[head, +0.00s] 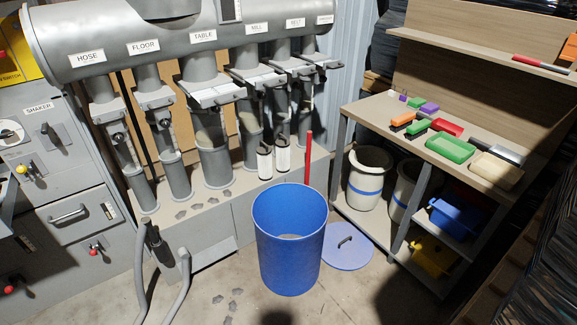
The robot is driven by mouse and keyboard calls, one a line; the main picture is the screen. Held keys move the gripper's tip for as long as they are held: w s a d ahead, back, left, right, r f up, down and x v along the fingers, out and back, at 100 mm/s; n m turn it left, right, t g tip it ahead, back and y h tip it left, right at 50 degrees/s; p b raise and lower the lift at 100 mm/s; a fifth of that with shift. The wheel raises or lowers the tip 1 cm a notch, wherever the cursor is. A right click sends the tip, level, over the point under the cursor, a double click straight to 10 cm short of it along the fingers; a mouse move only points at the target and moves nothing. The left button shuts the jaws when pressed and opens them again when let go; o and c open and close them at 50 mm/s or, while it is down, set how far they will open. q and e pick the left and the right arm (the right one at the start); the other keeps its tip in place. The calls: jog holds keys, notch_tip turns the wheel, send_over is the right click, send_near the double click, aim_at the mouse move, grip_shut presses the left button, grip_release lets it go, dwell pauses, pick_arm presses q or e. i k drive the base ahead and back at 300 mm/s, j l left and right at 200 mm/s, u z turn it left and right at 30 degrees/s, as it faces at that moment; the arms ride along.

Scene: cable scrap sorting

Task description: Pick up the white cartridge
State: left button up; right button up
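Two white cylinders with dark end caps stand upright side by side on the grey ledge below the pipes, in the middle of the head view. The left white cartridge (264,163) is slightly nearer. The right white cartridge (283,158) is just beside it, close to a red rod. I cannot tell which of the two the task means. The blue bin's rim is below and in front of them. Neither of my grippers shows in this view.
An open blue bin (289,245) stands on the floor, with a round blue lid (347,246) to its right. A red rod (308,158) stands behind it. Grey hoses (182,285) rise at the lower left. A workbench (362,110) with coloured trays is at right.

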aim_at(264, 151)
jog(key=i+j+z, duration=0.25)
jog(key=z, duration=0.25)
jog(key=i+j+z, duration=0.2)
jog(key=j+z, duration=0.25)
jog(key=i+j+z, duration=0.1)
jog(key=j+z, duration=0.4)
jog(key=i+j, duration=0.1)
jog(key=j, duration=0.75)
jog(key=i+j+z, duration=0.1)
jog(key=j, duration=0.8)
